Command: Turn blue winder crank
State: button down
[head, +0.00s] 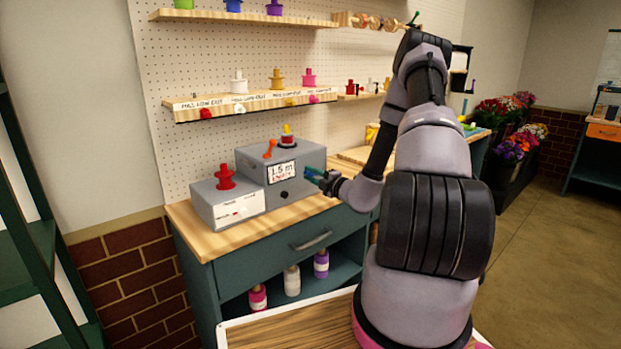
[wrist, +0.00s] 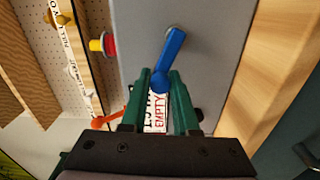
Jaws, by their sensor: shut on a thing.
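The winder is a grey box (head: 300,158) with a "1.5 m EMPTY" label (head: 282,172) on its front, standing on a wooden counter. Its blue crank (wrist: 171,52) is a short arm on the grey face in the wrist view. The crank's knob end lies between the green fingers of my gripper (wrist: 160,76), which is shut on it. In the head view my gripper (head: 321,178) reaches the box's right front side, and the crank is mostly hidden there. The label is partly hidden behind the fingers in the wrist view.
An orange lever (head: 269,149) and a red and yellow spool (head: 287,136) are on top of the box. A lower grey box (head: 228,204) with a red spool holder (head: 225,177) stands to its left. Shelves (head: 250,103) with coloured spools are behind. The counter's front strip (head: 275,222) is clear.

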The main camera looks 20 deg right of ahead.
jog(key=shift+d+r+m, duration=0.15)
jog(key=shift+d+m, duration=0.05)
jog(key=shift+m, duration=0.1)
jog(key=c, duration=0.7)
grip_release()
jog(key=v, duration=1)
jog(key=shift+s+d, duration=0.1)
jog(key=shift+s, duration=0.25)
jog(key=shift+r, duration=0.1)
